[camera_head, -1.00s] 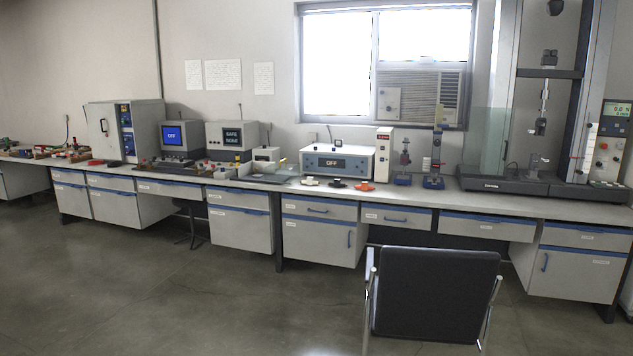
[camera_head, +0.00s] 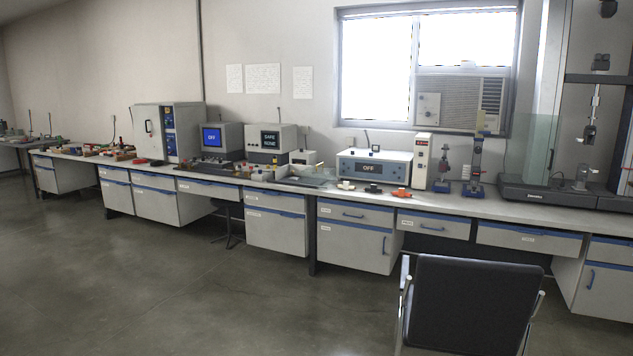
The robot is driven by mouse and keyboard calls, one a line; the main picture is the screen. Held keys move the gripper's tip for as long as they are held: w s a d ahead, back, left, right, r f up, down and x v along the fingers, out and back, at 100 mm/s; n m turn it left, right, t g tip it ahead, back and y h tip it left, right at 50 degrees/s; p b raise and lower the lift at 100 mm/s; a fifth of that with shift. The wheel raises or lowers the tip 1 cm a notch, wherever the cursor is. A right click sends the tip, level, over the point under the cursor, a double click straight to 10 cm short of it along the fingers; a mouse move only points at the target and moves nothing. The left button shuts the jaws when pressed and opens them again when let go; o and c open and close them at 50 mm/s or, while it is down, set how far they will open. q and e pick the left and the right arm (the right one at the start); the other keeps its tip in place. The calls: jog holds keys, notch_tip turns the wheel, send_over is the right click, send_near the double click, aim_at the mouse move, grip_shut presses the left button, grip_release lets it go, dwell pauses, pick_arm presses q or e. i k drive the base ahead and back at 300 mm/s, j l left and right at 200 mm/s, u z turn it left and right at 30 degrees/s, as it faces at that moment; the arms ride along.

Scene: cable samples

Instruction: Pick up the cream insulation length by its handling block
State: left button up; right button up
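Neither of my grippers is in view.
The bench (camera_head: 450,205) runs along the wall, with drawers and cabinets below. A black chair (camera_head: 470,300) stands in front of its right part. A stool (camera_head: 229,225) is tucked under the bench further left. The floor (camera_head: 190,300) at left and centre is clear.

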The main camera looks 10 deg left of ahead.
aim_at(346, 186)
jog(key=i+j+u, duration=0.2)
jog(key=i+u, duration=0.2)
jog(key=i, duration=0.15)
jog(key=i+u, duration=0.35)
jog(key=i, duration=0.2)
jog(key=i+j, duration=0.15)
jog(key=i, duration=0.75)
jog(key=i+j, duration=0.15)
jog(key=i, duration=0.75)
jog(key=i+z, duration=0.25)
jog(key=i, duration=0.25)
jog(key=i+z, duration=0.3)
jog(key=i, duration=0.2)
jog(key=i+j+z, duration=0.25)
jog(key=i, duration=0.25)
jog(key=i+l+z, duration=0.15)
jog(key=i, duration=0.55)
jog(key=i+l+z, duration=0.2)
jog(key=i, duration=0.5)
jog(key=i+l+u, duration=0.1)
jog(key=i, duration=0.35)
jog(key=l, duration=0.1)
